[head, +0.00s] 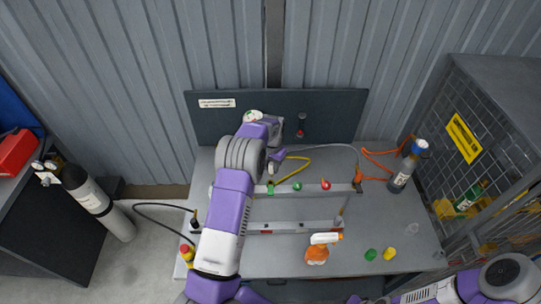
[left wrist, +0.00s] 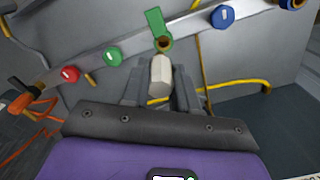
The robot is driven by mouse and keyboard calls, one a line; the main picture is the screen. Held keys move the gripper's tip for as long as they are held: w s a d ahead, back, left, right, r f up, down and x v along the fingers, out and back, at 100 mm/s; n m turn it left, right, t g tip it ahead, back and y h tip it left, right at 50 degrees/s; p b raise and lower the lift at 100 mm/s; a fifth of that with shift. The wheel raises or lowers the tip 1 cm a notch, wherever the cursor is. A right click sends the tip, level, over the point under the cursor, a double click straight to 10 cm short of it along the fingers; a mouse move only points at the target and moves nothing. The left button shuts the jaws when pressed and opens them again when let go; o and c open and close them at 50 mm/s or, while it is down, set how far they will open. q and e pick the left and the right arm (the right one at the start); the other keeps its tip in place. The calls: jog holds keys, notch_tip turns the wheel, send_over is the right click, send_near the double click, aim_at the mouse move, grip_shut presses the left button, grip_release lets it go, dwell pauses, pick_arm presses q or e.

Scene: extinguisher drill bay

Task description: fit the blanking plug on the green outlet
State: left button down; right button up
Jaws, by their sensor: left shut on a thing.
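My left gripper (left wrist: 160,86) is shut on a pale, faceted blanking plug (left wrist: 160,72), which stands up between its fingers. In the left wrist view the plug's far end is just below the brass mouth of the green outlet (left wrist: 165,44), which has a raised green lever (left wrist: 155,22). I cannot tell whether plug and mouth touch. In the head view the green outlet (head: 270,188) sits on the pipe rail, just below my left wrist; the plug is hidden there. My right arm enters at the lower right, but its gripper is out of view.
A green knob (left wrist: 112,56), a red knob (left wrist: 70,74) and a blue knob (left wrist: 223,17) flank the outlet. A yellow hose (head: 293,172) passes close behind.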

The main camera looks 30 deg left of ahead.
pick_arm(q)
jog(key=shift+w+a+r, duration=0.1)
jog(key=shift+w+a, duration=0.1)
jog(key=shift+a, duration=0.2)
jog(key=shift+f+b, duration=0.8)
jog(key=shift+f, duration=1.1)
jog(key=shift+f, duration=0.1)
jog(key=shift+f+b, duration=0.2)
jog(key=shift+b, duration=0.2)
jog(key=shift+f+b, duration=0.2)
jog(key=shift+b, duration=0.15)
jog(key=shift+f+b, duration=0.8)
jog(key=shift+f, duration=0.2)
jog(key=shift+s+f+b, duration=0.1)
jog(key=shift+f+b, duration=0.7)
jog(key=shift+f, duration=0.05)
dwell(0.7)
